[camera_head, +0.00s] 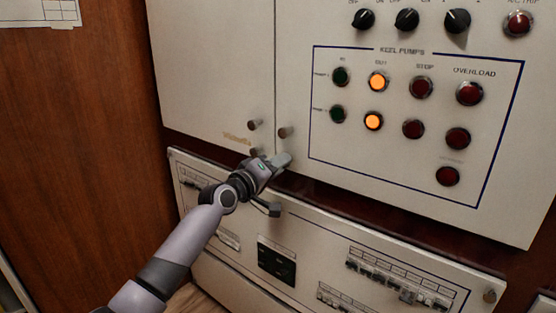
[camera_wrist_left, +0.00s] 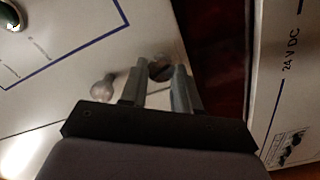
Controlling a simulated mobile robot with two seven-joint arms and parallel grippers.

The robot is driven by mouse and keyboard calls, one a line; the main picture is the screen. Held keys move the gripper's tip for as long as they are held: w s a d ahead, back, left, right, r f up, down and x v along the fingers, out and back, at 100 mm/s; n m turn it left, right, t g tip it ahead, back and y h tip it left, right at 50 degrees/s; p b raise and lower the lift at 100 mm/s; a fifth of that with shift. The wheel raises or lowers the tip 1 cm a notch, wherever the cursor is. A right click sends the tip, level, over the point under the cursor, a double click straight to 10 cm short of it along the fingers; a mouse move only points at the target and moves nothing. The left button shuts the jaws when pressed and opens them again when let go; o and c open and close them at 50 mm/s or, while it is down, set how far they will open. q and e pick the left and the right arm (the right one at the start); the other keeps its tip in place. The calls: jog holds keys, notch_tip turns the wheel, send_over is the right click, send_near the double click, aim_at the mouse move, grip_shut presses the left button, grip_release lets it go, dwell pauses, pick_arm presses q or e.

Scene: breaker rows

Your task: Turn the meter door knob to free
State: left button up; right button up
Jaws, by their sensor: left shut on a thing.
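My left gripper (camera_head: 281,161) is at the lower edge of the white upper cabinet, near the seam between its two doors. In the left wrist view its two fingers (camera_wrist_left: 160,85) are shut on a small round dark knob (camera_wrist_left: 160,68) near the cabinet's bottom edge. The fingers cover part of this knob, and the head view hides it behind the gripper. I cannot read a label or the knob's turned angle. Another knob (camera_wrist_left: 104,88) stands free beside the fingers. My right gripper is not in view.
More knobs (camera_head: 254,124) (camera_head: 285,132) stand just above the gripper. The keel pumps panel (camera_head: 335,165) with lit orange lamps (camera_head: 378,82) is to the right. A lower breaker panel (camera_head: 325,240) lies below, past a dark gap. A wooden wall (camera_head: 75,150) is at the left.

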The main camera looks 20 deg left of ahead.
pick_arm(q)
jog(key=shift+n+p, duration=3.6)
jog(key=shift+n, duration=3.5)
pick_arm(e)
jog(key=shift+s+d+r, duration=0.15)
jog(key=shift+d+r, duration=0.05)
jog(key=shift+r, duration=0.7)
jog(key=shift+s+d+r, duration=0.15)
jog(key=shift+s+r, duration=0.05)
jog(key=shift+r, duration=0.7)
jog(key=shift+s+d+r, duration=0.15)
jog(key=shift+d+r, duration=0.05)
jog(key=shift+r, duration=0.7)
pick_arm(q)
jog(key=shift+f, duration=0.1)
jog(key=o, duration=1.1)
jog(key=shift+c, duration=0.2)
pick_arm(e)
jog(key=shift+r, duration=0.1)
